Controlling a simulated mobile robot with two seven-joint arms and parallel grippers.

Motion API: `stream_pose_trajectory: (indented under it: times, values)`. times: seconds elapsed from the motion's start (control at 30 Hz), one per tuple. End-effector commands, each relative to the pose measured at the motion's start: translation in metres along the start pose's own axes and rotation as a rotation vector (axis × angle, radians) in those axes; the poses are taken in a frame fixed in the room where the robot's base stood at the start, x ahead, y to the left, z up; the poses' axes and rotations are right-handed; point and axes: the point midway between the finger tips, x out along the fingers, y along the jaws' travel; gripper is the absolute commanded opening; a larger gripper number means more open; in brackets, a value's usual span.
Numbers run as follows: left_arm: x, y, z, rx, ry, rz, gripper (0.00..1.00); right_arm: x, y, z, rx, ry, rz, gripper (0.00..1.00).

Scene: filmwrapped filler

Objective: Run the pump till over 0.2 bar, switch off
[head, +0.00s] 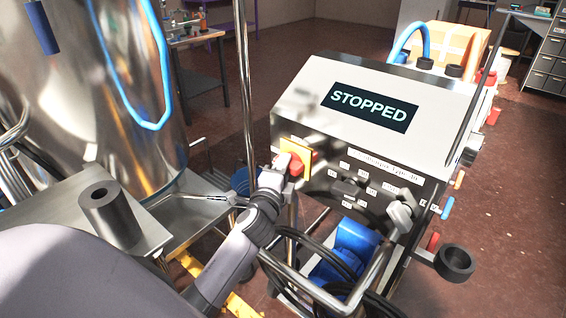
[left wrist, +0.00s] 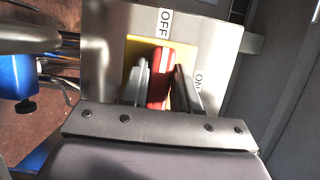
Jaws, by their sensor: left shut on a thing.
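The pump machine (head: 300,85) is a white and steel cabinet with a sloped top. Its dark display (head: 369,106) reads "STOPPED". A red rotary switch (head: 295,166) sits on a yellow plate (head: 303,147) at the left of the front panel. My left gripper (head: 284,168) is at this switch. In the left wrist view its two fingers are shut on the red switch handle (left wrist: 161,78), one on each side. The handle points roughly at the "OFF" label (left wrist: 165,22); the "ON" label (left wrist: 198,82) is to the right. No pressure reading is visible. My right gripper is not in view.
A grey knob (head: 400,215) and a black selector (head: 346,189) are on the panel. A blue pump motor (head: 354,245) and looped dark hoses stand below. A large steel tank (head: 105,95) is at left. A thin upright steel pole (head: 244,80) stands left of the cabinet.

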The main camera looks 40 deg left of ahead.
Motion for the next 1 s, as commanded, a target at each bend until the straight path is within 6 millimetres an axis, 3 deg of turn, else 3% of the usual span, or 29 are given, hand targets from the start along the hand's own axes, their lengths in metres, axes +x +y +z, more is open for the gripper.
stream_pose_trajectory:
  times: [0.53, 0.57, 0.6, 1.0]
  values:
    - [-0.0001, 0.0006, -0.0005, -0.023, 0.001, 0.009, 0.00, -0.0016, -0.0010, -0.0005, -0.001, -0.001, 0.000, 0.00]
    - [-0.0001, 0.0006, -0.0005, -0.023, 0.001, 0.009, 0.40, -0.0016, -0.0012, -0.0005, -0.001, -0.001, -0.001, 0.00]
    - [-0.0001, 0.0005, -0.0004, -0.023, 0.001, 0.009, 0.51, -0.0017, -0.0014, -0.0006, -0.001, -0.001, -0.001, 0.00]
    - [-0.0062, 0.0007, -0.0002, -0.021, 0.001, 0.009, 0.51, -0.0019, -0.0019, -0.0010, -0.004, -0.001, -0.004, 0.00]
